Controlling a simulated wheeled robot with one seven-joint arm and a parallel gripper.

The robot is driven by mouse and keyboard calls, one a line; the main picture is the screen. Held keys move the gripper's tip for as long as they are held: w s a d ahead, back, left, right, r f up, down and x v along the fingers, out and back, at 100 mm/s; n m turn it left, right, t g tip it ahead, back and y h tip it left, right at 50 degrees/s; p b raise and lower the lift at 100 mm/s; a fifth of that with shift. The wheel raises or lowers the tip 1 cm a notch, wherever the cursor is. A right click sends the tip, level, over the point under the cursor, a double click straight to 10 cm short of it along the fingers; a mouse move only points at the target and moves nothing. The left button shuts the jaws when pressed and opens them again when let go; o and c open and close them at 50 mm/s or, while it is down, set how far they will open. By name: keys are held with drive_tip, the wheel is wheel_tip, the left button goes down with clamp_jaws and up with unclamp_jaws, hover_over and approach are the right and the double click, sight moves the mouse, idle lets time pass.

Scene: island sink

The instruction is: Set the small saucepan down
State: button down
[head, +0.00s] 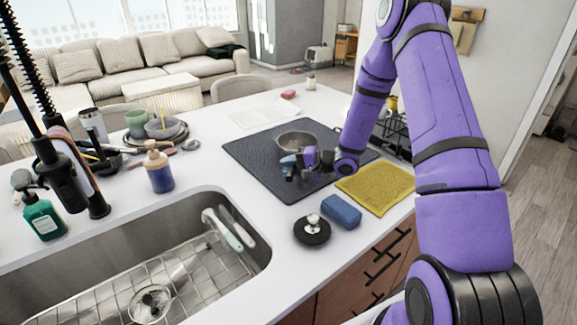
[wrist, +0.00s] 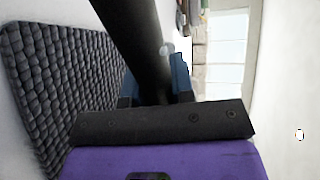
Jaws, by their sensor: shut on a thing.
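The small saucepan (head: 297,140) is a metallic, round pan over the dark textured mat (head: 252,160) on the white counter. It looks upright and near the mat; I cannot tell whether its base touches. My gripper (head: 296,163), with blue fingers, is at the pan's near side. In the wrist view my gripper (wrist: 155,88) is shut on the pan's thick dark handle (wrist: 135,35), which runs up between the fingers. The pan's bowl is not clear in that view. The mat (wrist: 45,85) shows there at the left.
A yellow cloth (head: 376,188), a blue sponge (head: 341,212) and a dark round lid (head: 312,230) lie near the counter's front right. A dish rack (head: 395,133) stands behind my arm. The sink (head: 130,265), a soap bottle (head: 159,170) and stacked dishes (head: 165,128) are left.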

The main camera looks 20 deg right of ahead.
drive_tip(key=c, duration=1)
unclamp_jaws()
drive_tip(key=shift+d+r, duration=0.1)
drive_tip(key=v, duration=1.1)
drive_tip(key=s+a+r+n+g+h, duration=0.1)
drive_tip(key=s+a+r+n+g, duration=0.25)
drive_tip(key=s+a+r, duration=0.4)
drive_tip(key=s+a+r+n+g+h, duration=0.25)
drive_tip(key=s+a+r+g, duration=0.2)
drive_tip(key=r, duration=0.55)
drive_tip(key=s+r+t+h, duration=0.1)
drive_tip(key=s+r+h, duration=0.1)
drive_tip(key=s, duration=0.4)
drive_tip(key=s+d+r+n+t+h, duration=0.1)
drive_tip(key=s+r+h, duration=0.2)
drive_tip(key=s+r, duration=0.2)
drive_tip(key=s+d+r+n+t+h, duration=0.1)
drive_tip(key=s+r+t+h, duration=0.1)
drive_tip(key=s, duration=0.5)
drive_tip(key=shift+s+r+h, duration=0.2)
drive_tip(key=shift+r+h, duration=0.55)
drive_tip(key=shift+r, duration=0.2)
